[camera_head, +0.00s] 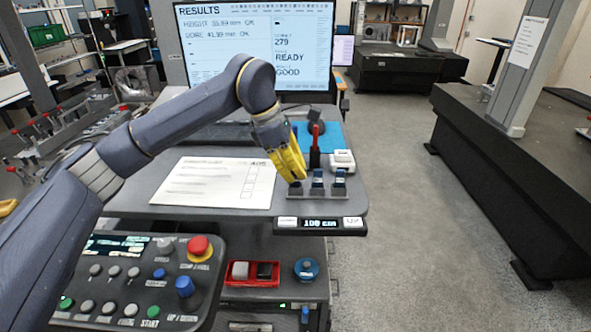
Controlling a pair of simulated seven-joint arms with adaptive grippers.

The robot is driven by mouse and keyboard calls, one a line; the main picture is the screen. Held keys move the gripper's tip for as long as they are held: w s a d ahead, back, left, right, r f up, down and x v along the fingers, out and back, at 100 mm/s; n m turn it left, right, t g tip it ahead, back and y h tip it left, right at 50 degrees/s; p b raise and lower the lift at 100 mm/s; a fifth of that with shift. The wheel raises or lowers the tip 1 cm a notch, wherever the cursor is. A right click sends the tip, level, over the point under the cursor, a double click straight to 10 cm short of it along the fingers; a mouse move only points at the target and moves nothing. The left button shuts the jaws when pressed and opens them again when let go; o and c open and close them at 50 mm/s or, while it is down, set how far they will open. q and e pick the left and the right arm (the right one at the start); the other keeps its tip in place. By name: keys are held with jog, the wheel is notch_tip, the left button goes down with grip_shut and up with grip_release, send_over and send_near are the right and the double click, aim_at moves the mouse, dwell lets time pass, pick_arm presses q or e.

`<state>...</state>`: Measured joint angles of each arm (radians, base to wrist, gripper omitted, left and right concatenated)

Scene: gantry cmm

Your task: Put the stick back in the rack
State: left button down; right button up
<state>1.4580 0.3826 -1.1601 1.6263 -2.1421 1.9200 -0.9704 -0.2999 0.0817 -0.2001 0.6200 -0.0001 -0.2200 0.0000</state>
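A small dark rack (318,194) stands near the front right of the desk. A third dark stick (295,188) shows at the rack's left place, directly under my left gripper's fingertips. My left gripper (297,177) points down there with its yellow fingers. The fingers overlap in this view, so I cannot tell whether they grip that stick or how far it sits in the rack. My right gripper is not in view.
A white paper sheet (215,183) lies left of the rack. A red-and-black upright item (315,147), a blue mat (331,136) and a white device (342,161) are close behind it. A monitor (256,50) stands at the back. A control panel (145,280) is at front left.

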pick_arm(q)
jog(key=c, duration=1.5)
grip_release()
